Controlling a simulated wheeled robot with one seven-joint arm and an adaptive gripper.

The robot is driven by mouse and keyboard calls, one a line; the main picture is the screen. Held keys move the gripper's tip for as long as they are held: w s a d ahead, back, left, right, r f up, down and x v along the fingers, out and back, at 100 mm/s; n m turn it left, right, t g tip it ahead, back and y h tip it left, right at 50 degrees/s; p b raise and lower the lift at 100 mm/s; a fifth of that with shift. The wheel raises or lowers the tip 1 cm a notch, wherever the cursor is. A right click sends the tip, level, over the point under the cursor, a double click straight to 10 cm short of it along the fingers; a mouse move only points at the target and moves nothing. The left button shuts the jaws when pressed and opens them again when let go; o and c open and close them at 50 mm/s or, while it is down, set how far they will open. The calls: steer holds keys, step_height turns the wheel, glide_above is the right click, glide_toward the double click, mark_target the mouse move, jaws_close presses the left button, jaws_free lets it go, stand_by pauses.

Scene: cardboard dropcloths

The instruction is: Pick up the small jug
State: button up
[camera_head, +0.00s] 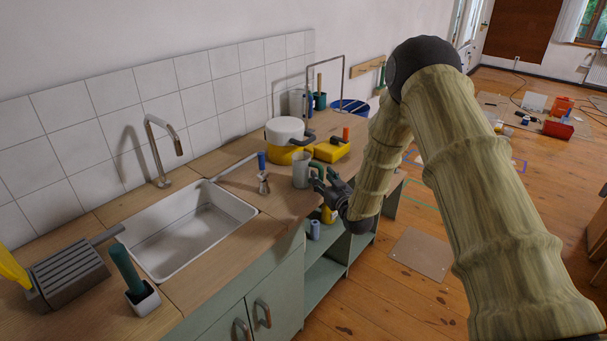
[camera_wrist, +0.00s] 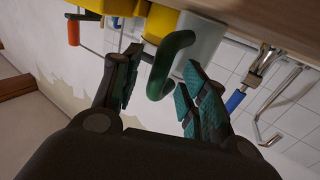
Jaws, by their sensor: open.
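The small jug (camera_head: 300,174) is grey with a dark green handle (camera_head: 317,170) and stands upright on the wooden counter, right of the sink. In the wrist view, tilted almost upside down, the grey body of the jug (camera_wrist: 202,42) lies beyond its green handle (camera_wrist: 168,58). My gripper (camera_head: 321,184) is at the handle side of the jug. In the wrist view my gripper (camera_wrist: 163,68) is open, with one finger on each side of the handle. The handle shows between the fingers; I cannot tell whether either touches it.
A white and yellow pot (camera_head: 284,132) stands behind the jug and a yellow block-like item (camera_head: 331,150) stands behind right. A small metal item (camera_head: 263,184) and a blue cylinder (camera_head: 261,160) stand left. The sink (camera_head: 190,228) is further left. Open shelves lie below the counter edge.

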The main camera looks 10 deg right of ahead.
mark_target(323, 168)
steer(key=shift+w, duration=0.4)
jaws_close()
steer(key=shift+r, duration=0.2)
steer(key=shift+r+b, duration=0.7)
steer(key=shift+r, duration=0.7)
steer(key=shift+s+r, duration=0.15)
steer(key=shift+s, duration=0.05)
steer(key=s+d+b, duration=0.1)
steer(key=s+d, duration=0.1)
steer(key=s, duration=0.5)
steer(key=s+d+r+b, duration=0.1)
steer(key=s+d+b, duration=0.1)
steer(key=s, duration=0.5)
steer(key=shift+s+d+r, duration=0.15)
steer(key=shift+d+r, duration=0.1)
steer(key=shift+d, duration=0.5)
steer(key=shift+s, duration=0.1)
